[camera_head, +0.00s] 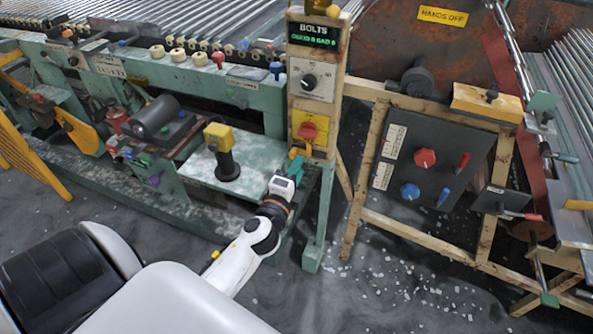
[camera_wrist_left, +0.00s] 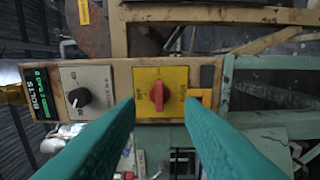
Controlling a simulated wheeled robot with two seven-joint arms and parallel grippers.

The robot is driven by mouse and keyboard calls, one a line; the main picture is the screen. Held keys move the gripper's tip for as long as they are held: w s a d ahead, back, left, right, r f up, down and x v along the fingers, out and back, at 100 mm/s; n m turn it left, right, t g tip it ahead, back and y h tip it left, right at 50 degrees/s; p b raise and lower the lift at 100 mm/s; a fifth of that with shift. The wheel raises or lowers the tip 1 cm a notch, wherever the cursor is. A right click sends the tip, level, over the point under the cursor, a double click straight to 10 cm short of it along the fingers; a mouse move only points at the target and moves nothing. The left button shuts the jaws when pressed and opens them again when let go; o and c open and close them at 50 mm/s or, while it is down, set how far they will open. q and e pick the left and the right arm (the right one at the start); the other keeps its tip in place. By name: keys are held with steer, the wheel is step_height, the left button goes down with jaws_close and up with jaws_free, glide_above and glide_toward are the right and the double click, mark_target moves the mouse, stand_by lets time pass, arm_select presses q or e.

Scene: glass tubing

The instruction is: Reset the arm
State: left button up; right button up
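My left arm reaches from the lower middle to the post with the sign reading BOLTS. My left gripper (camera_head: 296,166) has green fingers pointing up at the post's lower part, just below the red rotary switch (camera_head: 308,130) on its yellow plate. In the left wrist view the two fingers of my left gripper (camera_wrist_left: 158,110) stand apart with nothing held between them. The red switch (camera_wrist_left: 157,96) shows in the gap, beyond the fingertips; I cannot tell the exact distance. My right gripper is in neither view.
A black knob (camera_head: 309,81) sits above the red switch. A yellow box with a black post (camera_head: 222,150) stands on the green bench to the left. A dark panel (camera_head: 433,150) with red and blue knobs is to the right. Pale scraps litter the floor.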

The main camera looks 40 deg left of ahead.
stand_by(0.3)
arm_select(q)
steer(key=s+d+f+n+g+h+p, duration=0.1)
steer(key=s+d+f+n+g, duration=0.2)
steer(key=f, duration=0.7)
steer(key=s+f+n+g+h+p, duration=0.1)
steer(key=s+f+g, duration=0.3)
steer(key=f, duration=0.7)
steer(key=s+d+f+n+g+h+p, duration=0.15)
steer(key=s+f, duration=0.35)
steer(key=f, duration=0.5)
steer(key=s+d+f+n+g, duration=0.2)
steer(key=s+f, duration=0.5)
steer(key=s, duration=0.8)
steer(key=s+d+f+n+g+p, duration=0.1)
steer(key=s+f+n+g, duration=0.4)
steer(key=s, duration=0.9)
step_height(320, 180, down, 3)
steer(key=shift+s+d+r+g, duration=0.1)
steer(key=shift+s+d+g, duration=0.3)
steer(key=shift+d+g, duration=0.15)
steer(key=shift+n+h, duration=0.25)
